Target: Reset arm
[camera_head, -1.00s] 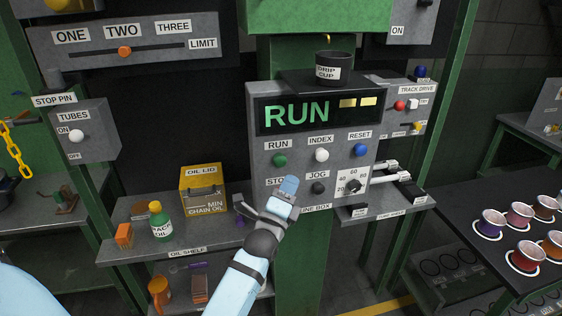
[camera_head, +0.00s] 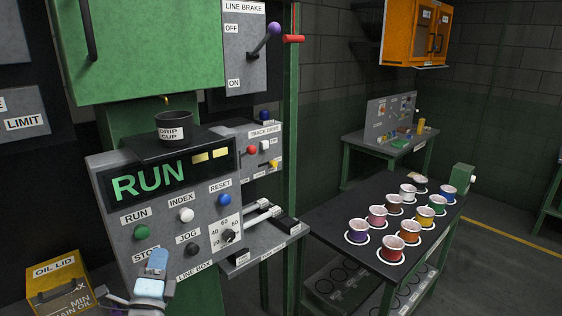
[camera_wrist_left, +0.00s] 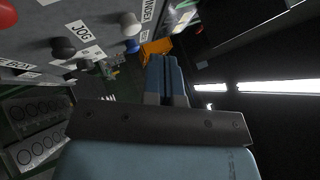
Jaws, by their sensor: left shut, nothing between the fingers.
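My left gripper (camera_head: 154,268) is at the lower left of the head view, in front of the lower part of the line box (camera_head: 165,252). Its fingers are together with nothing between them. It covers part of the box face around the STOP label. In the left wrist view the shut fingers (camera_wrist_left: 166,80) point away from the camera, beside the panel with its JOG knob (camera_wrist_left: 62,47). The line box display reads RUN (camera_head: 150,182). I cannot tell from the frames whether the fingers touch the box. My right gripper is not in view.
A drip cup (camera_head: 174,127) stands on top of the line box. A yellow oil lid box (camera_head: 60,285) is at lower left. A dark table (camera_head: 335,212) with several coloured pots stands to the right. The line brake lever (camera_head: 265,42) is above. Open floor lies at far right.

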